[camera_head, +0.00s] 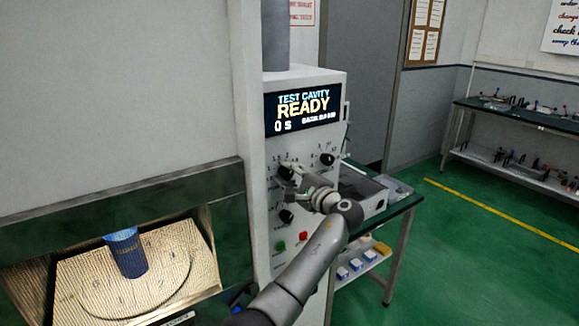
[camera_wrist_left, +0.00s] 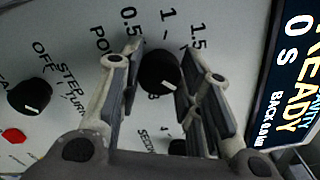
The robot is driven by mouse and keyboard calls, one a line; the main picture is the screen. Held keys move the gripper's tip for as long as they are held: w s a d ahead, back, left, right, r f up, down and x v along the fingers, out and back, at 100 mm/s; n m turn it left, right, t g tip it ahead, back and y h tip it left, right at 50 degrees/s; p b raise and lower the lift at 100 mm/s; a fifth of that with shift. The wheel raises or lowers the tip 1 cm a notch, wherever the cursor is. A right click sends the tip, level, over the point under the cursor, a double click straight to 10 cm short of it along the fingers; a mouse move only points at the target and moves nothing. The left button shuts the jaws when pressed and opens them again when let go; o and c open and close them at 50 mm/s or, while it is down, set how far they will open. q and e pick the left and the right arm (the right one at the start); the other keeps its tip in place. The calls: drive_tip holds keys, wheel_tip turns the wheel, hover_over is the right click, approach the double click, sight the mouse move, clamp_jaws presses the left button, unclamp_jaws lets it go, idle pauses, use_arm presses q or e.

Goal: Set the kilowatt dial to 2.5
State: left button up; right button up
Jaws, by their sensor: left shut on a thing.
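The control panel (camera_head: 272,142) carries several black knobs under a screen that reads TEST CAVITY READY, 0 s. The kilowatt dial (camera_wrist_left: 158,72) is a round black knob with 0.5, 1 and 1.5 printed around it. In the head view this dial (camera_head: 286,172) is the upper left knob, partly covered by my gripper. My left gripper (camera_head: 290,171) is shut on the dial. In the left wrist view its two fingers (camera_wrist_left: 157,80) stand on either side of the knob. The dial's pointer setting cannot be read clearly. My right gripper is not in view.
Other knobs sit at upper right (camera_head: 327,160) and below (camera_head: 286,215). An open cavity (camera_head: 215,245) holding a blue cylinder (camera_head: 126,253) is left. A table (camera_head: 400,204) stands right, with green floor beyond.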

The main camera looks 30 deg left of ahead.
use_arm(q)
drive_tip(key=m+p, duration=0.3)
drive_tip(key=shift+r, duration=0.1)
drive_tip(key=shift+m, duration=0.6)
drive_tip(key=o, duration=1)
drive_tip(key=shift+o, duration=0.2)
drive_tip(key=shift+d, duration=0.1)
drive_tip(key=v, duration=1.2)
